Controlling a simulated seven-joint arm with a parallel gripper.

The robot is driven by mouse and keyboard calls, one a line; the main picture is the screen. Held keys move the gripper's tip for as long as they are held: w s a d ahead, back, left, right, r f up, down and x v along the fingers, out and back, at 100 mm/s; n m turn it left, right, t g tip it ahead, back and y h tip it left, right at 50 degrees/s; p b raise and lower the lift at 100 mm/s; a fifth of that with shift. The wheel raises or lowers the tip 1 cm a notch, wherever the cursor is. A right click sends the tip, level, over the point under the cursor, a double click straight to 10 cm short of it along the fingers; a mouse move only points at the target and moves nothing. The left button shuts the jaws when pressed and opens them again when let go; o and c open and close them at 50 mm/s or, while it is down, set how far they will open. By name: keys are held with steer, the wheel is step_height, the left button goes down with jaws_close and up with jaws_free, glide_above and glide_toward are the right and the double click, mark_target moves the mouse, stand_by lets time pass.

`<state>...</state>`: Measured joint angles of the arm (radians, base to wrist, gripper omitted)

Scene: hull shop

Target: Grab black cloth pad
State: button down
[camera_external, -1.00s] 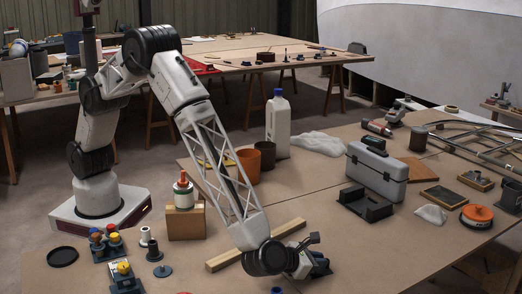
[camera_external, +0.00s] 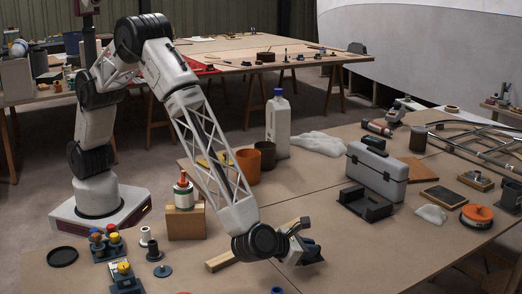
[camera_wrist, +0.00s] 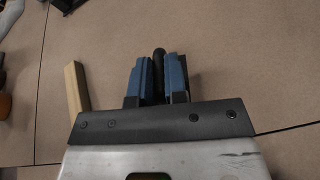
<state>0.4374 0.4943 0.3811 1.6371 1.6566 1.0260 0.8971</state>
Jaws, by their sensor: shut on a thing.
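My gripper (camera_external: 312,252) is low over the front middle of the table in the external view. In the wrist view its two blue fingers (camera_wrist: 159,80) are shut on a dark, rounded thing, which fits the black cloth pad (camera_wrist: 159,60). Only a narrow strip of the pad shows between the fingers; the rest is hidden. In the external view the pad cannot be told apart from the dark gripper parts. Whether it is clear of the table is hard to tell.
A wooden bar (camera_external: 221,262) lies left of my gripper, partly behind my arm; it also shows in the wrist view (camera_wrist: 76,87). A grey toolbox (camera_external: 377,174) and a black tray (camera_external: 366,205) stand to the right. The tabletop around the fingers is mostly clear.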

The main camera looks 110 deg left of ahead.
steer(key=s+a, duration=0.1)
steer(key=s, duration=0.3)
steer(key=s+a+r, duration=0.1)
steer(key=s, duration=0.3)
steer(key=s+a, duration=0.1)
steer(key=s, duration=0.3)
steer(key=shift+s+a+r, duration=0.15)
steer(key=shift+s+a, duration=0.1)
steer(key=shift+s, duration=0.1)
